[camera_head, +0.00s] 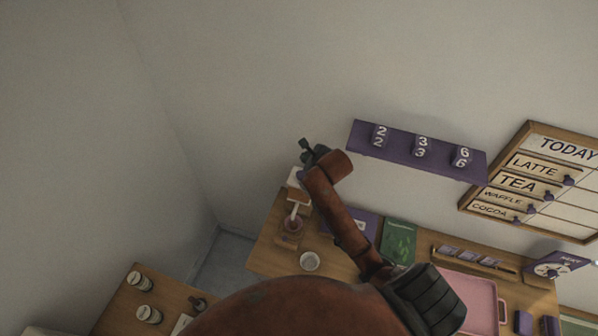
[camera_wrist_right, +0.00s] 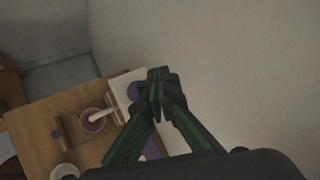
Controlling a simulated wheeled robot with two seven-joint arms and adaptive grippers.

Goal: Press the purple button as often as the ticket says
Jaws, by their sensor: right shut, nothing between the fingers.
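My right gripper (camera_head: 306,148) is raised at the back of the counter, in front of the wall. In the right wrist view its fingers (camera_wrist_right: 158,82) are shut with nothing between them. A white block (camera_head: 296,183) stands just below the gripper in the head view, partly hidden by it. In the wrist view a purple round patch (camera_wrist_right: 136,91), possibly the purple button, shows on the white piece beside the fingertips, partly covered by them. I cannot tell whether they touch. I cannot make out a ticket or its number. My left gripper is not in view.
A purple shelf with number blocks (camera_head: 421,147) and a menu board (camera_head: 541,176) hang on the wall. A pestle-like stick stands in a pot (camera_head: 291,226) beside a white cup (camera_head: 310,261). A green book (camera_head: 398,241) and pink tray (camera_head: 478,291) lie right.

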